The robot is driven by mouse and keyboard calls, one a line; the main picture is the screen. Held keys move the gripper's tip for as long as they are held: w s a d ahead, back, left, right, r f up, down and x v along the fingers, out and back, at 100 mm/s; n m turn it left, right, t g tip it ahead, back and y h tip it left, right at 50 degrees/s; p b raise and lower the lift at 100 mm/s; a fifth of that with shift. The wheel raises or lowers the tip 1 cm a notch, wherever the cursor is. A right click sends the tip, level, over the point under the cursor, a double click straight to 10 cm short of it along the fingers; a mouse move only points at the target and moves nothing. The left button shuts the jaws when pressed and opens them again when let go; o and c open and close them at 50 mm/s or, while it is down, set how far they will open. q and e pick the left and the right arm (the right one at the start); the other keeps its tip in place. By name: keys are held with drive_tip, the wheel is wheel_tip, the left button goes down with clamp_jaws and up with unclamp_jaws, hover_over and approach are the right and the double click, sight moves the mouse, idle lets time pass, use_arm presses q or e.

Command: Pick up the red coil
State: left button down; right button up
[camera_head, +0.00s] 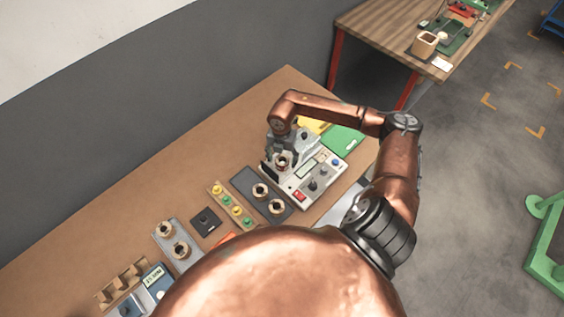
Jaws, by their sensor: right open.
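Several small ring-shaped coils with dark centres are on the bench, and none looks clearly red at this size. One coil (282,161) is by the grey instrument (328,168), right at my right gripper (275,161). Two coils, a far one (260,190) and a near one (277,207), sit on a dark tray (244,180). Two more, a far one (165,229) and a near one (180,250), sit on a grey tray. My right gripper is open and points down; its fingertips are small and partly hidden. My left gripper is not in view.
A strip with yellow and green buttons (231,203) and a black square block (206,221) lie between the trays. A wooden rack (122,283) is at the lower left. The bench's (175,180) far left side is clear.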

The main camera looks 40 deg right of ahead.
drive_tip(key=shift+f, duration=0.8)
drive_tip(key=c, duration=1.4)
drive_tip(key=shift+r, duration=0.1)
